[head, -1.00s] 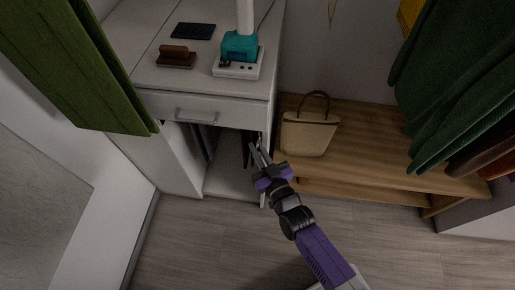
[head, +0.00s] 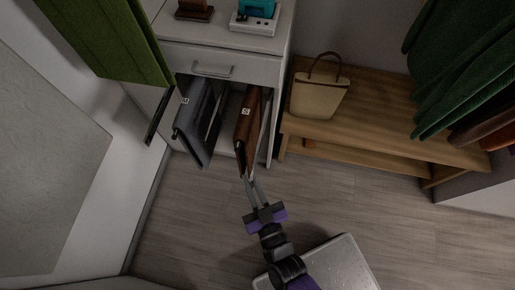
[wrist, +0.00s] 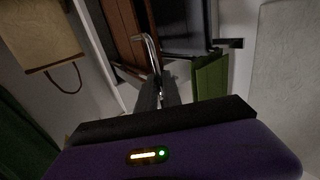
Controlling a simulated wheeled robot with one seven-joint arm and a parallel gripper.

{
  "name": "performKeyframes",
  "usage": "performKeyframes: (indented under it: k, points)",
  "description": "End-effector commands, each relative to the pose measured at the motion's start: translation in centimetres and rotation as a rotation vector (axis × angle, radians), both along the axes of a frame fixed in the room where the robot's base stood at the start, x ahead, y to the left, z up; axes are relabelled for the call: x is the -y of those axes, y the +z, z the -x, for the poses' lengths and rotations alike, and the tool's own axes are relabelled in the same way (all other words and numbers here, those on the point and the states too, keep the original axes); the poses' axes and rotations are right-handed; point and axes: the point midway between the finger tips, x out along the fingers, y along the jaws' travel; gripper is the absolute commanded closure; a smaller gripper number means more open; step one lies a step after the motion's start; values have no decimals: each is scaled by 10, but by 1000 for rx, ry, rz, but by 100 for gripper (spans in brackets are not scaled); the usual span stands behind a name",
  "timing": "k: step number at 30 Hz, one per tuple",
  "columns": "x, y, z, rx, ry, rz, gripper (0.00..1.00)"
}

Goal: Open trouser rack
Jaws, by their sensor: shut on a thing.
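The trouser rack's metal frame (head: 264,128) sticks out from the open bay under the drawer of the white cabinet. Grey trousers (head: 197,125) and brown trousers (head: 246,130) hang from it, each with a small white tag. My gripper (head: 252,184) is at the front right end of the rack, shut on its metal rail. In the wrist view, the bent metal rail (wrist: 147,45) runs down to between my fingertips (wrist: 157,90), with the brown trousers (wrist: 123,30) and grey trousers (wrist: 185,25) beyond. The exact grip contact is small and dark.
The closed drawer (head: 215,70) is above the rack. A wooden bench (head: 375,125) with a beige handbag (head: 318,97) stands to the right.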

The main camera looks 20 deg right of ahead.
Motion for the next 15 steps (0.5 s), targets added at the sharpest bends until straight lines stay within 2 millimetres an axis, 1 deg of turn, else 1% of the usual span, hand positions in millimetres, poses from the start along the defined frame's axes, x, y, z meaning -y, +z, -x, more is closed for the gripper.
performKeyframes:
  k: [1, 6, 10, 15]
  points:
    - [-9, 0, 12, 1, 0, -1, 100]
    - [-29, 0, 39, 2, 1, 1, 100]
    - [-39, 1, 53, 3, 1, 2, 100]
    - [-45, 2, 61, 6, 1, 1, 100]
